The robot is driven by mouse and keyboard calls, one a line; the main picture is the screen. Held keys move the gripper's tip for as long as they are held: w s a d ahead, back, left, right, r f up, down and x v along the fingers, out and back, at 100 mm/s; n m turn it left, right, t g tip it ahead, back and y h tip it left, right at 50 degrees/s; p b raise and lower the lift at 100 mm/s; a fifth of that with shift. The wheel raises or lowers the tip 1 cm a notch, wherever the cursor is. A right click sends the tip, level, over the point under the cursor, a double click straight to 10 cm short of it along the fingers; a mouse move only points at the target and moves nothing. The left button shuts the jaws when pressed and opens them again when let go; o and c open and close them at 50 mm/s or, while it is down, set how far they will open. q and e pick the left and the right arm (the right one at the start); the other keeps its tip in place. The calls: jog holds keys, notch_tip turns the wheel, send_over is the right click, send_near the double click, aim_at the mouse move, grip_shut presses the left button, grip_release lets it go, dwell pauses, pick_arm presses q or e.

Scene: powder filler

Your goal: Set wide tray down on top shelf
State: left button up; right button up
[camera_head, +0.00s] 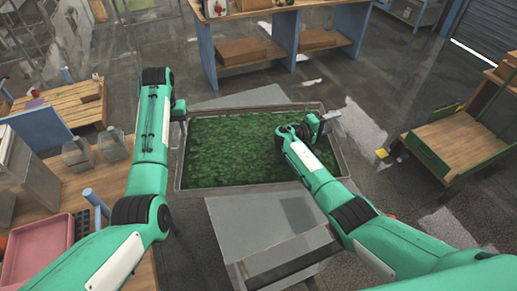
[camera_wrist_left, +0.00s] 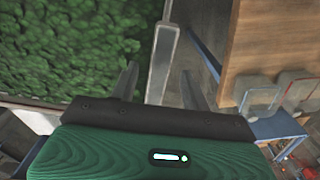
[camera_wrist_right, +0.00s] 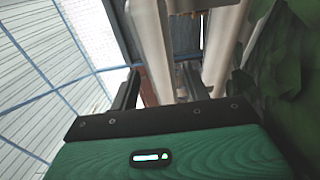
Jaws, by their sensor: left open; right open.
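The wide tray (camera_head: 250,107) is a pale, shallow tray full of green, leafy-looking material, in the middle of the head view. It lies over a grey metal unit (camera_head: 262,222); I cannot tell whether they touch. My left gripper (camera_head: 179,108) is at the tray's left side. In the left wrist view its open fingers (camera_wrist_left: 160,85) stand either side of the tray's rim (camera_wrist_left: 165,50). My right gripper (camera_head: 328,120) is at the right side. In the right wrist view its fingers (camera_wrist_right: 160,87) are apart, with a pale rim-like bar (camera_wrist_right: 150,50) between them.
A wooden table (camera_head: 75,103) and a pink bin (camera_head: 38,250) are at the left. A blue-legged wooden workbench (camera_head: 285,50) stands behind. A green-edged wooden unit (camera_head: 460,143) is at the right. Open floor (camera_head: 385,95) lies between the tray and that unit.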

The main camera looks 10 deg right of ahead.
pick_arm(q)
notch_tip(320, 180, up, 5)
jog(key=shift+f, duration=0.1)
pick_arm(e)
jog(key=shift+f, duration=0.1)
pick_arm(q)
jog(key=shift+r, duration=0.2)
pick_arm(e)
jog(key=shift+a, duration=0.15)
jog(key=v, duration=1.1)
jog(key=shift+s+a, duration=0.1)
jog(key=shift+a, duration=0.25)
